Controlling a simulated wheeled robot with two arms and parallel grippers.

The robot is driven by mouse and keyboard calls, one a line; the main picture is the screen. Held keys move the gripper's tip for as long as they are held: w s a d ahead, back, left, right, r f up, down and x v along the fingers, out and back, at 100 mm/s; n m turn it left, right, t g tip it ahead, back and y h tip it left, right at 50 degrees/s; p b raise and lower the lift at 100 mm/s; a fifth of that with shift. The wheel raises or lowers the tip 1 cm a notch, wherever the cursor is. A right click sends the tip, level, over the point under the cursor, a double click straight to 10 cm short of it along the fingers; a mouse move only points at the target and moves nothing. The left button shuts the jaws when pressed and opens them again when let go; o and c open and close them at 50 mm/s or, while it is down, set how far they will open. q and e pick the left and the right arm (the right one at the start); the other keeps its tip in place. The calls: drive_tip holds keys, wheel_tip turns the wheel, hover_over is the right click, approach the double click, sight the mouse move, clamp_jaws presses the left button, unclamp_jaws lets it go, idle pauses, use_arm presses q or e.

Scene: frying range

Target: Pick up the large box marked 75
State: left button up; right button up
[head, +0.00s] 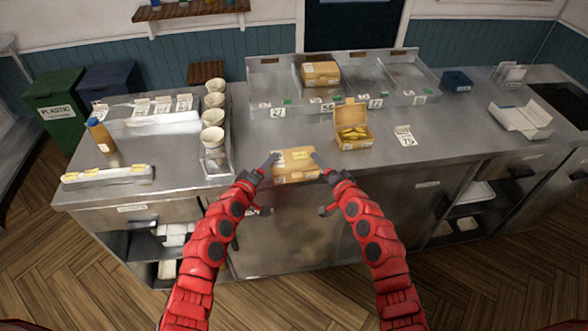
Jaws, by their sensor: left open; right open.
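A closed tan cardboard box (295,165) sits at the front edge of the steel counter. Its small label is too small to read. My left gripper (271,163) is at the box's left side and my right gripper (319,163) is at its right side. Both are open; whether they touch the box I cannot tell. An open tan box (354,143) with yellow contents stands behind and to the right. Another closed tan box (320,74) sits in the rear rack. A white card (404,136), seemingly reading 75, stands right of the open box.
A steel divided rack (275,75) with numbered cards lines the counter's back. Stacked paper cups (213,137), an orange bottle (101,136) and a long tray (107,175) are at left. A white open carton (520,120) is at right. The counter right of the card is fairly clear.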

use_arm(q)
drive_tip(key=shift+w+d, duration=0.15)
drive_tip(key=shift+w, duration=0.05)
use_arm(e)
drive_tip(key=shift+w+a, duration=0.15)
drive_tip(key=shift+w, duration=0.1)
use_arm(q)
clamp_jaws()
use_arm(e)
drive_tip(key=shift+a, duration=0.1)
clamp_jaws()
use_arm(q)
drive_tip(key=shift+d, duration=0.15)
